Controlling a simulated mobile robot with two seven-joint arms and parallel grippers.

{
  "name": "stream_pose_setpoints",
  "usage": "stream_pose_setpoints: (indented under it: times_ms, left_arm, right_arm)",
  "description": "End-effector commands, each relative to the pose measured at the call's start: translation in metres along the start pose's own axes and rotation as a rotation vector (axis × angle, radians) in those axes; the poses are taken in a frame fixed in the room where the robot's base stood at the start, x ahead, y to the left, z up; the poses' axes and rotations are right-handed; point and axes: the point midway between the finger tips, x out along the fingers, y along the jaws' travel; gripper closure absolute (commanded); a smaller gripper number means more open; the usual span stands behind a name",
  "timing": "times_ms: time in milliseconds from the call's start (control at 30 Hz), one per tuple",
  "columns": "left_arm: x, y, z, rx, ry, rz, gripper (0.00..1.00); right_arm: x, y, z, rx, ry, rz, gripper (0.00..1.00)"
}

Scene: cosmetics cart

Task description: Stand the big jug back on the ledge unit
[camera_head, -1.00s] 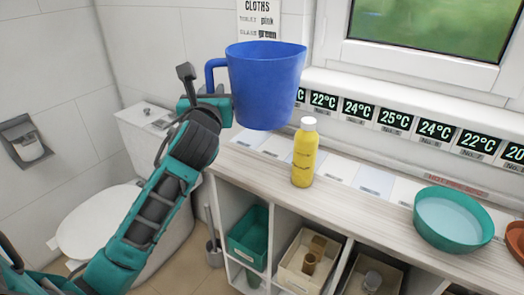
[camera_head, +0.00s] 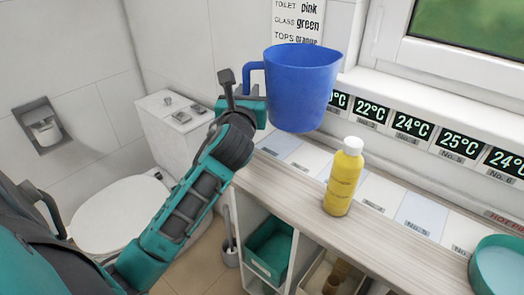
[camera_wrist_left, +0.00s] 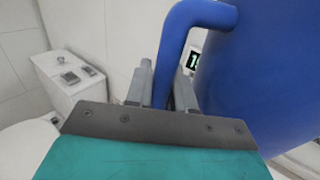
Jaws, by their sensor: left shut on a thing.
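The big blue jug (camera_head: 302,90) is upright, over the far left end of the ledge unit (camera_head: 300,195). My left gripper (camera_head: 254,90) is shut on the jug's handle, on the jug's left side. In the left wrist view the handle (camera_wrist_left: 180,50) passes between the two fingers (camera_wrist_left: 165,88), and the jug body (camera_wrist_left: 255,80) fills the right. Whether the jug's base touches the ledge I cannot tell; wall and labels show around its lower edge. My right gripper is not in view.
A yellow bottle (camera_head: 344,178) stands on the ledge to the right of the jug. A green bowl (camera_head: 497,266) is farther right. Temperature displays (camera_head: 412,125) line the wall behind. A toilet (camera_head: 120,215) is at left. Cubbies below hold a green bin (camera_head: 268,250).

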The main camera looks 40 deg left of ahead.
Motion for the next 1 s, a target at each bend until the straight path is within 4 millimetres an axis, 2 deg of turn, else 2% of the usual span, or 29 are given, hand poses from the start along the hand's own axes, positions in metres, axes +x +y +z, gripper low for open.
stream_pose_setpoints:
  times_ms: [33,133,300,400,567,800,1000]
  left_arm:
    - [-0.001,0.0,-0.017,-0.001,0.009,-0.001,1.0]
    - [-0.001,0.0,-0.043,-0.002,0.008,0.0,1.0]
    - [0.0,0.0,-0.089,-0.003,0.002,0.0,1.0]
    - [0.0,0.0,-0.103,-0.002,0.001,-0.001,1.0]
    - [0.0,0.0,-0.113,-0.003,-0.002,-0.001,1.0]
    - [0.0,0.0,-0.15,-0.003,0.0,0.0,1.0]
    - [0.0,0.0,-0.152,-0.002,-0.003,-0.003,1.0]
  right_arm:
    - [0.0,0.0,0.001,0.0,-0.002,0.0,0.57]
    - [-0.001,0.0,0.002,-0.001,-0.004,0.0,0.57]
    - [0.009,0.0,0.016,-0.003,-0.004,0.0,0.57]
    - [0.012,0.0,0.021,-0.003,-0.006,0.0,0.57]
    - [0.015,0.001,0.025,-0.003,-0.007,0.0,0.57]
    - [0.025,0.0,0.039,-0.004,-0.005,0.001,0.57]
    - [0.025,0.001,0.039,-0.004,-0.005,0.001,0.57]
